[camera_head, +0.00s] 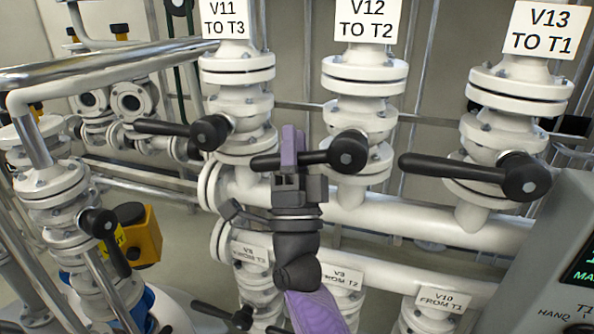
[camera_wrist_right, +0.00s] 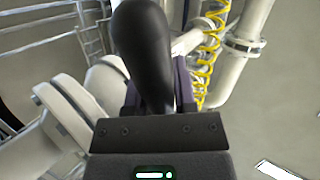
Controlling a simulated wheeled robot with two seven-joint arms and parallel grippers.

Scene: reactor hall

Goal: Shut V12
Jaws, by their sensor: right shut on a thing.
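The V12 valve (camera_head: 364,112) is a white flanged valve in the middle of the head view, under a sign reading "V12 TO T2". Its black lever handle (camera_head: 318,158) points left from the hub, lying across the pipe. My right gripper (camera_head: 291,148) has purple fingers and is shut on this handle near its free end. In the right wrist view the black handle (camera_wrist_right: 146,50) runs up from between the purple fingers, large and close. My left gripper does not show in either view.
V11's handle (camera_head: 175,130) is to the left and V13's handle (camera_head: 455,171) to the right, both pointing left. Lower valves, V10 (camera_head: 440,300) among them, sit below the white horizontal pipe (camera_head: 420,224). A grey control panel (camera_head: 553,250) stands at the right edge.

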